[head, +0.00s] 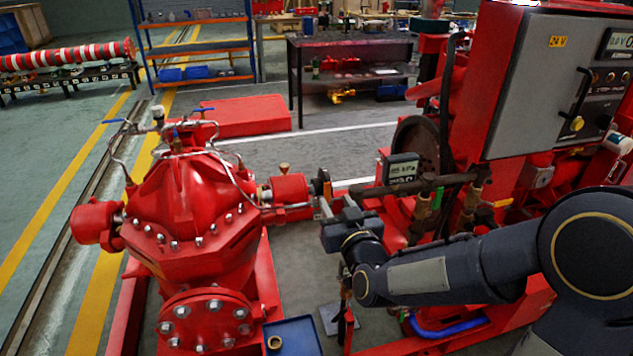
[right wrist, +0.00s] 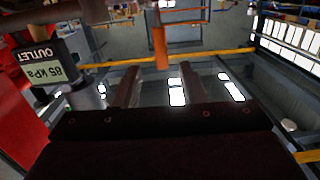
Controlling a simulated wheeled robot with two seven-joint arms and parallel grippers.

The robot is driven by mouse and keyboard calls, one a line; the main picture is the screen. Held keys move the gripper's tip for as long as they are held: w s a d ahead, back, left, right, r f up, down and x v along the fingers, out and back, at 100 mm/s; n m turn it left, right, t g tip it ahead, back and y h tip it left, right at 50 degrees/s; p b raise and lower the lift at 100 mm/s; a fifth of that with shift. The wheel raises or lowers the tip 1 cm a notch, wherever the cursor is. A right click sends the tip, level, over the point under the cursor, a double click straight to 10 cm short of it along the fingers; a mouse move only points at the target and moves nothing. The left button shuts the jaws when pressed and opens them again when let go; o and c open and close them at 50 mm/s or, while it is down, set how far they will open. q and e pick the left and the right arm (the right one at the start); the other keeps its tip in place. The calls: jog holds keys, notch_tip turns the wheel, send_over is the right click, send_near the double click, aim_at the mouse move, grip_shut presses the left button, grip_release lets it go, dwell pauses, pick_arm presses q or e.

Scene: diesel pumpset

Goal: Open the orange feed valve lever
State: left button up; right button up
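The orange lever (right wrist: 160,47) stands upright in the right wrist view, straight ahead of my right gripper (right wrist: 160,82) and lined up with the gap between its fingers. The two fingers are spread and nothing is between them; the lever appears beyond their tips. In the head view my right gripper (head: 338,212) reaches in from the right, between the red pump and the panel side. A small orange piece (head: 327,189) shows just behind it, probably the same lever; its lower part is hidden. My left gripper is not in view.
An outlet gauge (head: 402,168) sits close by on a pipe; it also shows at left in the right wrist view (right wrist: 52,70). The red pump (head: 190,215) stands left, the grey control panel (head: 545,85) right. A blue tray (head: 300,338) lies below.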

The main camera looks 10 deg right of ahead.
aim_at(328, 189)
jog(key=shift+w+a+r, duration=0.1)
jog(key=shift+w+a, duration=0.1)
jog(key=shift+w, duration=0.55)
jog(key=w+p, duration=0.1)
jog(key=w, duration=0.6)
jog(key=shift+c, duration=0.3)
grip_shut()
